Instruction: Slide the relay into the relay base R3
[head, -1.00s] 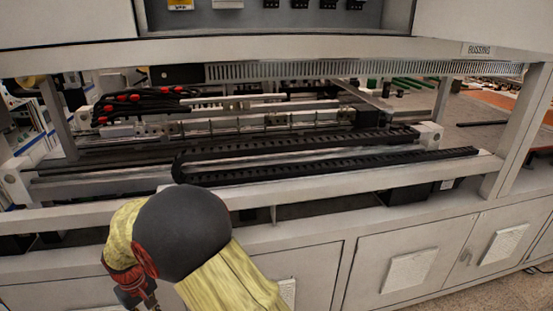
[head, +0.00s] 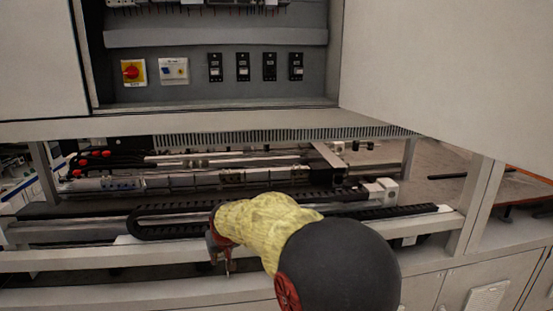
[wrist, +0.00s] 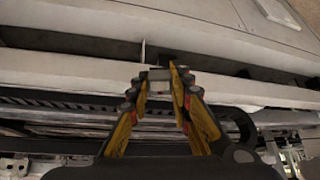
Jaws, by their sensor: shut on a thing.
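My gripper (wrist: 160,75) is shut on a small light grey block, which I take to be the relay (wrist: 158,73); a dark part shows just beyond it. In the head view my gripper (head: 222,262) points down in front of the machine's front rail, and the relay cannot be made out there. Several black sockets stand in a row in the open cabinet, well above my gripper. The third from the left (head: 269,67) looks darker than its neighbours and may be relay base R3; no label is legible.
Below are a black cable chain (head: 165,222) and the front rail (head: 90,262).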

